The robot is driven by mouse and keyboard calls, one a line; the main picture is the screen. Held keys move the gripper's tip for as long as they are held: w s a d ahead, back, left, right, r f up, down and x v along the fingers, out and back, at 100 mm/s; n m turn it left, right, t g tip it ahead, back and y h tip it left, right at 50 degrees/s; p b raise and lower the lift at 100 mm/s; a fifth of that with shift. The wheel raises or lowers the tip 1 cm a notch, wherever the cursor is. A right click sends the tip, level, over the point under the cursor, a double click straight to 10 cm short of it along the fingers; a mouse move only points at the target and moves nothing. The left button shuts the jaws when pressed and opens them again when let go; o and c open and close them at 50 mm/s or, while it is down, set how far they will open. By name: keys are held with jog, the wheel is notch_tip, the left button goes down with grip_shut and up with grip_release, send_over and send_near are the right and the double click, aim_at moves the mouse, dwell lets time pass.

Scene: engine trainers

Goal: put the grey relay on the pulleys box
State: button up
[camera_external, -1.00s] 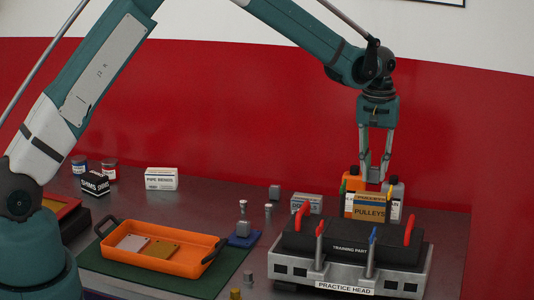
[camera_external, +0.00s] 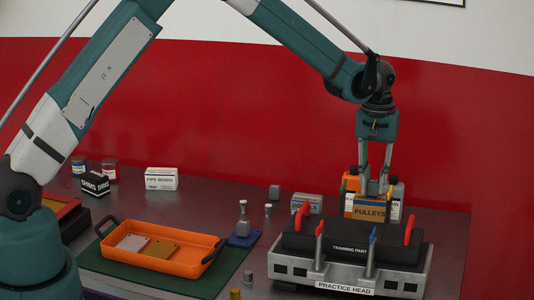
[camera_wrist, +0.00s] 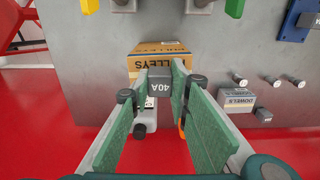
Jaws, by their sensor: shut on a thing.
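The grey relay (camera_wrist: 159,86), a dark block marked 40A, is between my fingertips in the wrist view. My gripper (camera_external: 375,190) is shut on it, pointing down at the top of the pulleys box. The relay itself is hard to make out in the external view. I cannot tell whether the relay touches the box.
The practice head (camera_external: 345,285) with red and blue-topped uprights stands in front of the box. Bottles (camera_external: 352,181) stand close behind the box. A dowels box (camera_wrist: 238,98) and a small grey cube (camera_external: 274,192) are nearby. An orange tray (camera_external: 150,268) is at left.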

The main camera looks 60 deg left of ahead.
aim_at(375, 181)
jog(key=shift+f, duration=0.15)
jog(key=o, duration=0.9)
jog(key=shift+c, duration=0.2)
jog(key=shift+r, duration=0.2)
notch_tip(375, 181, up, 12)
dwell(0.6)
